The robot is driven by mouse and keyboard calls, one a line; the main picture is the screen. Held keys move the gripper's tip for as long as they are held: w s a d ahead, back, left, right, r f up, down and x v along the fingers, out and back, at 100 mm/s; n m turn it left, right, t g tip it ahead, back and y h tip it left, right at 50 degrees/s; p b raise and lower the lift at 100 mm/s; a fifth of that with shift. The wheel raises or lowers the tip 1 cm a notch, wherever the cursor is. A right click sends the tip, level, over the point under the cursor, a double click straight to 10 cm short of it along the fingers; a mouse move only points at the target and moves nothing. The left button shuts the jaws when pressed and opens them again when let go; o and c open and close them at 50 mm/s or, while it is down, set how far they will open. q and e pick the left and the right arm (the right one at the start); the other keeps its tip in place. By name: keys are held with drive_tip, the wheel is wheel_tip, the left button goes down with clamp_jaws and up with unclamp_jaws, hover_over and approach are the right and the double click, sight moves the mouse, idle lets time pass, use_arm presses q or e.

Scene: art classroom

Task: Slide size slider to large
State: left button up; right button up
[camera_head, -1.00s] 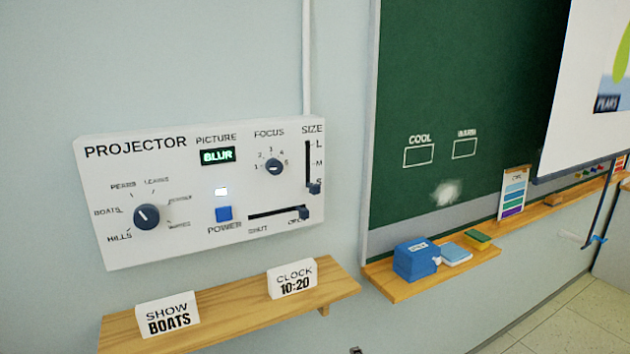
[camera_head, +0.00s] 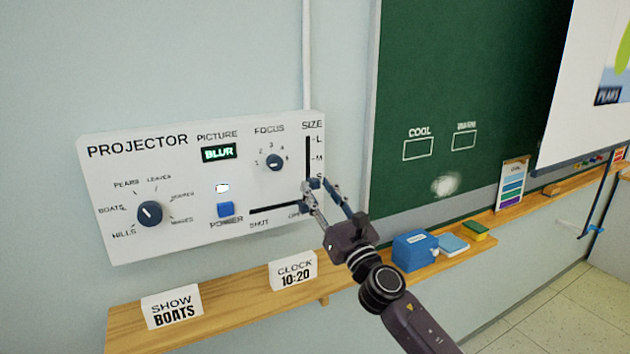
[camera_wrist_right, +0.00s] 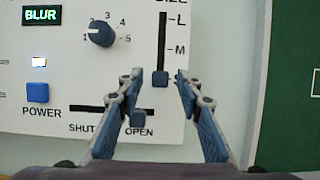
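The size slider's dark knob (camera_wrist_right: 160,78) sits at the bottom of its vertical slot, below the M mark, in the right wrist view. In the head view the size slot (camera_head: 308,155) shows at the projector panel's (camera_head: 180,235) right edge, with its lower end partly behind my gripper. My right gripper (camera_wrist_right: 156,76) is open, its two fingers on either side of the size knob and apart from it in the picture; whether they reach its depth I cannot tell. It also shows in the head view (camera_head: 316,182). My left gripper is not in view.
The shutter slider's knob (camera_wrist_right: 139,118) is at the OPEN end, below the size knob and between my fingers in the picture. A focus dial (camera_wrist_right: 101,33) and blue power button (camera_wrist_right: 38,92) are to the left. A wooden shelf (camera_head: 225,309) juts out below the panel.

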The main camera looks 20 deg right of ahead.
drive_tip(key=shift+x, duration=1.2)
clamp_jaws()
